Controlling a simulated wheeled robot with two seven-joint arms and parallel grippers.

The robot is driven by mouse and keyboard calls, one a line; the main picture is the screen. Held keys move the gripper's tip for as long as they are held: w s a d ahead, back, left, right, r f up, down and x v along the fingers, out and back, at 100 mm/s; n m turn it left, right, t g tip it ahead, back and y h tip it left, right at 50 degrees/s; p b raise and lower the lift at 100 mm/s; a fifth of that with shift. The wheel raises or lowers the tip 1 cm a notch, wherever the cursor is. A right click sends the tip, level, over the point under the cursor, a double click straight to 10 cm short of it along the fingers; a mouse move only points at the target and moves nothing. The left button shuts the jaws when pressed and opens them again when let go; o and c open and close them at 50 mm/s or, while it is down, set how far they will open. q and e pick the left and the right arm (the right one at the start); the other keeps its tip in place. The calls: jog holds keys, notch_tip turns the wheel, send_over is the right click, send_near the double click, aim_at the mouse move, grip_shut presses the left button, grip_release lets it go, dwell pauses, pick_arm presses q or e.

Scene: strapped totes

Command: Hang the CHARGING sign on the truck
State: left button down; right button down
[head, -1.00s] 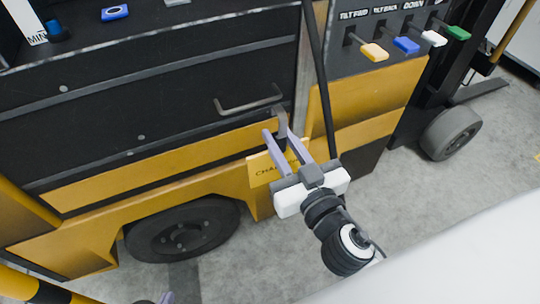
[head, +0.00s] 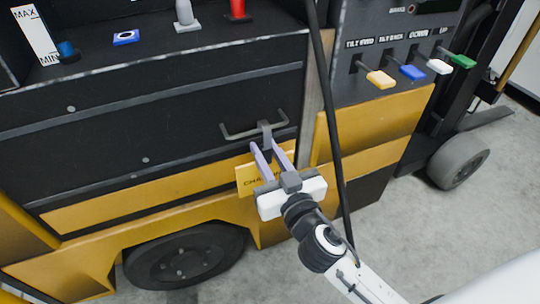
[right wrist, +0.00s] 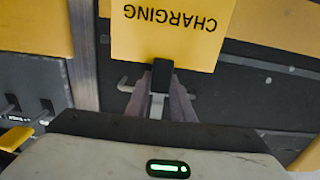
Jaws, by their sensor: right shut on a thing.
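The yellow CHARGING sign (head: 246,181) hangs from a dark grey hook (head: 265,132) in front of the truck's side. My right gripper (head: 267,148) is shut on the sign at its hook, with its two lilac fingers on either side. The hook's top overlaps the bar handle (head: 240,134) on the truck's black panel; I cannot tell whether it is over the bar or only in front. In the right wrist view the sign (right wrist: 170,35) appears upside down, with the hook (right wrist: 162,76) between the fingers and the handle behind. My left gripper is not in view.
A black cable or pole (head: 334,130) runs down just right of my right gripper. Coloured levers (head: 410,72) stick out from the panel at right. Small items, including a blue block (head: 126,38), stand on the truck's top. Open grey floor (head: 400,225) lies at lower right.

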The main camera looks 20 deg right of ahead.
jog(key=shift+w+r, duration=0.1)
jog(key=shift+w, duration=0.65)
jog(key=shift+w+a+p, duration=0.1)
jog(key=shift+w+p, duration=0.25)
jog(key=shift+w, duration=0.65)
pick_arm(q)
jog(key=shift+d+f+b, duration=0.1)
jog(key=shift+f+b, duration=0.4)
jog(key=shift+b, duration=1)
pick_arm(e)
jog(key=shift+w+f, duration=0.2)
jog(key=shift+f, duration=1.35)
